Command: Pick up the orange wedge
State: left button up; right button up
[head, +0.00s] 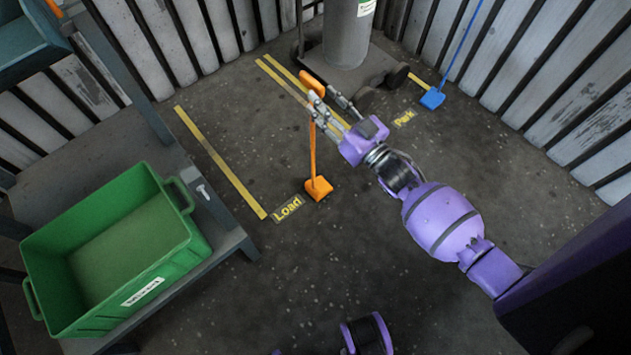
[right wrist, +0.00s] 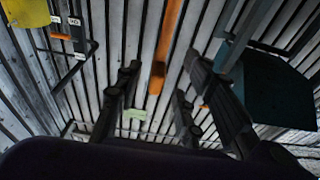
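The orange wedge (head: 318,188) stands on the floor beside the "Load" label in the head view. Its thin orange handle rises to a thicker grip (head: 311,82) at the top. My right gripper (head: 325,102) is open, with its fingertips at the upper handle, just below the grip in the picture. In the right wrist view the orange handle (right wrist: 167,45) shows in the gap between the spread fingers (right wrist: 157,95); whether it touches either finger I cannot tell. The wedge's foot is not visible there. My left gripper is not in view.
A grey cylinder (head: 347,35) on a dark wheeled base stands just behind the gripper. A blue wedge (head: 432,98) with a blue handle is right of the "Park" label. A green bin (head: 190,235) sits on a grey bench at left. Floor in front is clear.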

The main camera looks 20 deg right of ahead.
aim_at(311, 86)
jog(key=b+x, duration=0.1)
jog(key=x, duration=0.4)
jog(key=shift+w, duration=0.25)
grip_shut()
jog(key=shift+r, duration=0.1)
